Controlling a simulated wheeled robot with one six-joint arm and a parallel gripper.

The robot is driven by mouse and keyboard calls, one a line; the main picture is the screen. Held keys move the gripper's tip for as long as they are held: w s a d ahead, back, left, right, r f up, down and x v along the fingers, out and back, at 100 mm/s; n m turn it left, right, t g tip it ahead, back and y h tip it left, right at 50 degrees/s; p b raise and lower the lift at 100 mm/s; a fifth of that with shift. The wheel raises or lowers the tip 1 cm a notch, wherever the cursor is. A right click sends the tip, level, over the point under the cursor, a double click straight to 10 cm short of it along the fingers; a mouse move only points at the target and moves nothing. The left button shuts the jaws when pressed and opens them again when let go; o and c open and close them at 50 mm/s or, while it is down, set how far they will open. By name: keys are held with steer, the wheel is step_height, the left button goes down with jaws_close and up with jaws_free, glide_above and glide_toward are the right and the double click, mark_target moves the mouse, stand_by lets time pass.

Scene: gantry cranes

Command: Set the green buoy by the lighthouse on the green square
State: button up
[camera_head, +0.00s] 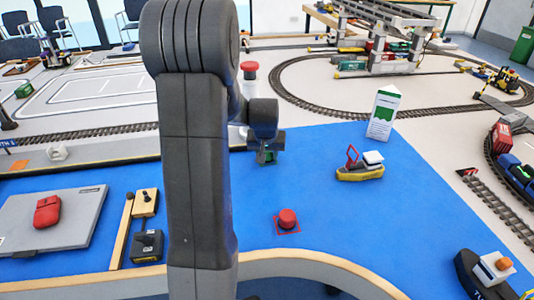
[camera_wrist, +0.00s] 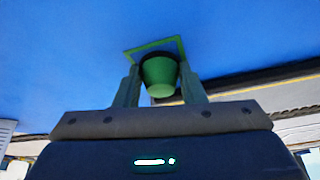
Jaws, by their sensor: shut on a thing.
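My gripper (camera_wrist: 160,88) is shut on the green buoy (camera_wrist: 160,78), which sits between its two fingers. In the head view my gripper (camera_head: 266,152) is over the blue surface, near its far edge, with a bit of green between the fingers. The green square (camera_wrist: 138,50) shows as a green outline on the blue surface, just beyond the buoy in the wrist view and partly hidden by it. I cannot tell whether the buoy touches the surface. A red-topped thing (camera_head: 249,69) stands behind my arm; I cannot tell if it is the lighthouse.
A red buoy (camera_head: 287,218) stands on a red square on the blue surface (camera_head: 330,210). A small yellow boat (camera_head: 360,170) and a white-and-green block (camera_head: 383,113) stand to the right. A dark boat (camera_head: 485,275) is at front right. Blue surface around the boat is clear.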

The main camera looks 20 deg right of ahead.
steer(key=o, duration=1)
steer(key=shift+r+p, duration=0.3)
steer(key=p+v, duration=0.1)
steer(key=v, duration=1)
steer(key=shift+s+r, duration=0.2)
steer(key=shift+r, duration=0.15)
